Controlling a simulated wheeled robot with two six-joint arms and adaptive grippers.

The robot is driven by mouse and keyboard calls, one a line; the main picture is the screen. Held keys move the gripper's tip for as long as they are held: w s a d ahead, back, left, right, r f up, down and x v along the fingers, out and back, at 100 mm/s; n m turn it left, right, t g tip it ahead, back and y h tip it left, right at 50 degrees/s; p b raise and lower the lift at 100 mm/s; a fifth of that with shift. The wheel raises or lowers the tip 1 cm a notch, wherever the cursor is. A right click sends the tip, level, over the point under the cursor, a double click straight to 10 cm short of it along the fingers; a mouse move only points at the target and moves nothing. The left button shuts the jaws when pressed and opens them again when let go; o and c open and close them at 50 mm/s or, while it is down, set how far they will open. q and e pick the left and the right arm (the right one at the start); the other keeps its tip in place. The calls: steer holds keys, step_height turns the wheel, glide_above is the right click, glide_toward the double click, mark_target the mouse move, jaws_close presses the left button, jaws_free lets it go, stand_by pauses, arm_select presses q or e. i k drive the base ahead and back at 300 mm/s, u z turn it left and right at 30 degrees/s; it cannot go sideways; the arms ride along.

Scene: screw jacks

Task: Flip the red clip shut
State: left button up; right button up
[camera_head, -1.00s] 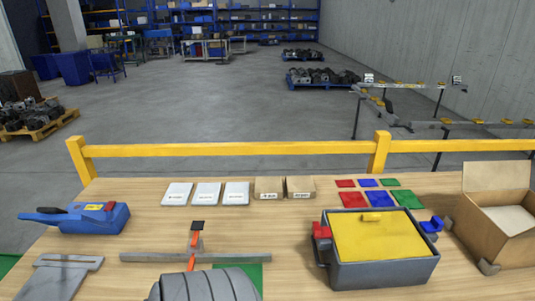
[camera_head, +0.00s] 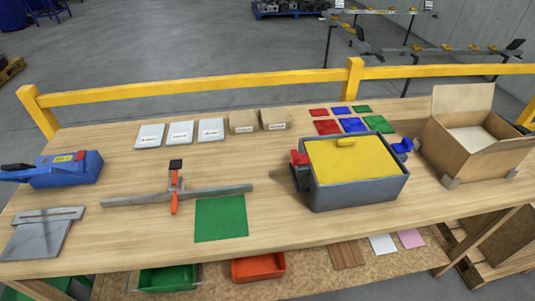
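The red clip (camera_head: 299,158) is on the left side of a grey box (camera_head: 360,192), near the rim at the back left corner. It sticks up and out a little from the wall; I cannot tell how its latch sits against the lid. The box has a yellow lid (camera_head: 350,163) with a small yellow handle, lying on top. A blue clip (camera_head: 402,146) juts outward on the right side of the box. Neither of my grippers is in view.
An open cardboard box (camera_head: 455,155) stands close right of the grey box. A grey bar with an orange-handled tool (camera_head: 175,185), a green mat (camera_head: 221,218) and a blue device (camera_head: 68,170) lie left. Colored tiles lie behind.

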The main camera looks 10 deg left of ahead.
mark_target(296, 159)
steer(key=i, duration=0.45)
steer(key=z, duration=1.5)
steer(key=k, duration=1.75)
steer(key=u, duration=1.4)
steer(key=i, duration=1)
